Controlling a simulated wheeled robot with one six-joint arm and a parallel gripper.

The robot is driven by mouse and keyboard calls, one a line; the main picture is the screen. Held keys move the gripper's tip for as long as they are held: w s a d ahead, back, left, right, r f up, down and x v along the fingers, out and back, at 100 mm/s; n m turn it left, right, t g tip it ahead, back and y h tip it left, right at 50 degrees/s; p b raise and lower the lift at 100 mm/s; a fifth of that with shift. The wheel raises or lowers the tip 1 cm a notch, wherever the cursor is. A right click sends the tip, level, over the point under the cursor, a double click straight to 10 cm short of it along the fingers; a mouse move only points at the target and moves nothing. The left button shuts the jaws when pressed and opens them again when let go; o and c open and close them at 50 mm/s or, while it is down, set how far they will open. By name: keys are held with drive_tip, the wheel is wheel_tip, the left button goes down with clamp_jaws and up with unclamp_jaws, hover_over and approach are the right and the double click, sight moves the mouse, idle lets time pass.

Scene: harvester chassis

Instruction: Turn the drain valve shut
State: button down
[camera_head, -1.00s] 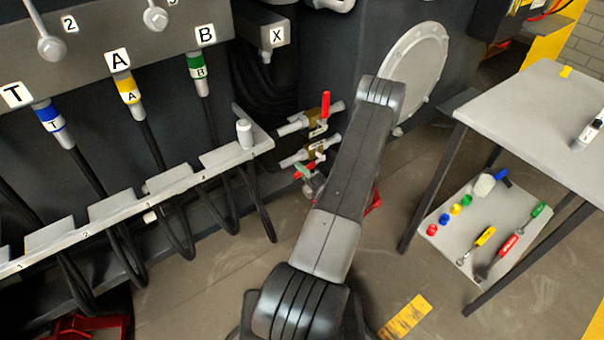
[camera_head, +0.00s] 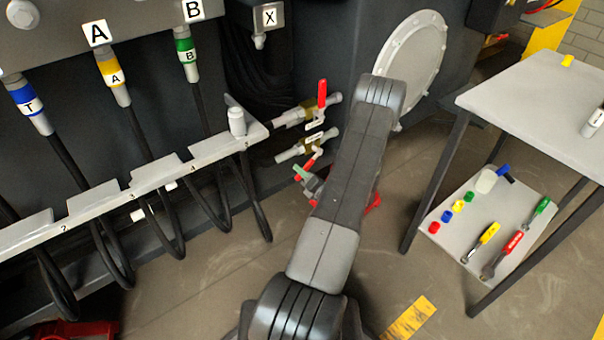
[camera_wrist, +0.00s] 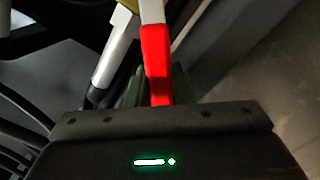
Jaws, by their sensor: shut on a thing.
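Two brass valves with pale pipe ends sit one above the other on the chassis side in the head view. The upper valve (camera_head: 307,111) has a red lever standing upright. The lower valve (camera_head: 304,149) has a red-tipped lever (camera_head: 310,162) slanting down and left towards my gripper (camera_head: 301,173). Their small white tags are too small to read, so I cannot tell by label which is the drain valve. In the wrist view, the red lever grip (camera_wrist: 156,62) lies between the green fingers of my gripper (camera_wrist: 157,88), which is shut on it. The fingertips are partly hidden.
A rail with hanging hoses (camera_head: 150,177) runs left of the valves. A round grey cover (camera_head: 415,52) is behind my arm. A grey table (camera_head: 530,105) with a lower shelf (camera_head: 456,240) holding tools and caps stands at right. Open floor lies between.

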drive_tip(key=c, duration=1.3)
unclamp_jaws()
drive_tip(key=shift+o, duration=0.2)
drive_tip(key=shift+r, duration=0.15)
